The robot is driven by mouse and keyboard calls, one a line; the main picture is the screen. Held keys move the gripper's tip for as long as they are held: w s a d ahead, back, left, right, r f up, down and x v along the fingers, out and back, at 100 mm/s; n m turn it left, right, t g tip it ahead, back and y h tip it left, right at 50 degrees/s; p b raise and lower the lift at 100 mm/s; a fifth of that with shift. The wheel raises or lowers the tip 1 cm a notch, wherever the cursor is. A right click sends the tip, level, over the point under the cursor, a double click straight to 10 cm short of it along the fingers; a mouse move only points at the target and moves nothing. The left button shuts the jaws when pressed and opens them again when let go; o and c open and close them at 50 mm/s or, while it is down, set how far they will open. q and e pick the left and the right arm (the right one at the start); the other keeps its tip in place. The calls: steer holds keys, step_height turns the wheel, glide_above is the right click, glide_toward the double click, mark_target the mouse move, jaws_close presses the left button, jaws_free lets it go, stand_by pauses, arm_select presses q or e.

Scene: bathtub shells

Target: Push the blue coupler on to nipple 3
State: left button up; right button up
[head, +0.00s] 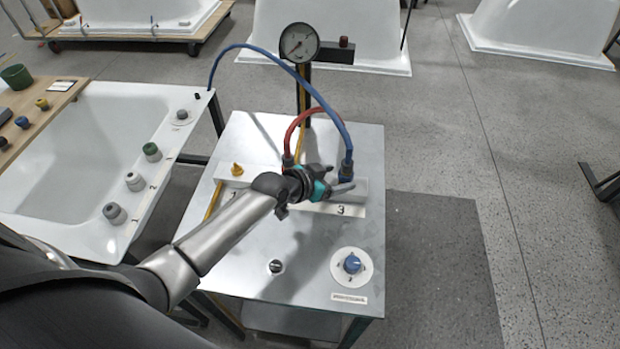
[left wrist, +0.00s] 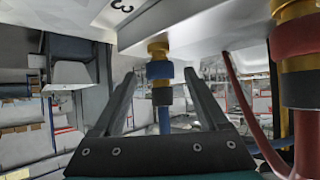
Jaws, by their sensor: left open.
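The blue coupler (head: 347,172) stands upright on the end of the blue hose, at the right end of the pale block by the label 3 (head: 340,210). In the left wrist view the blue coupler (left wrist: 160,71) is in line with a brass nipple (left wrist: 158,47) at the block; I cannot tell if it is fully seated. My left gripper (head: 341,184) is open beside the coupler. In the left wrist view, the open fingers (left wrist: 160,90) lie either side of the coupler's line, with no clear contact. My right gripper is not in view.
A red coupler (left wrist: 298,37) on a red hose stands close beside the blue one. The gauge (head: 299,43) rises behind on a post. A blue knob (head: 352,264) sits on the front of the metal table (head: 240,285). A white bathtub shell (head: 65,160) stands left.

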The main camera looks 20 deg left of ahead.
arm_select(q)
steer(key=p+v, duration=0.2)
steer(key=v, duration=1.1)
steer(key=shift+s, duration=0.15)
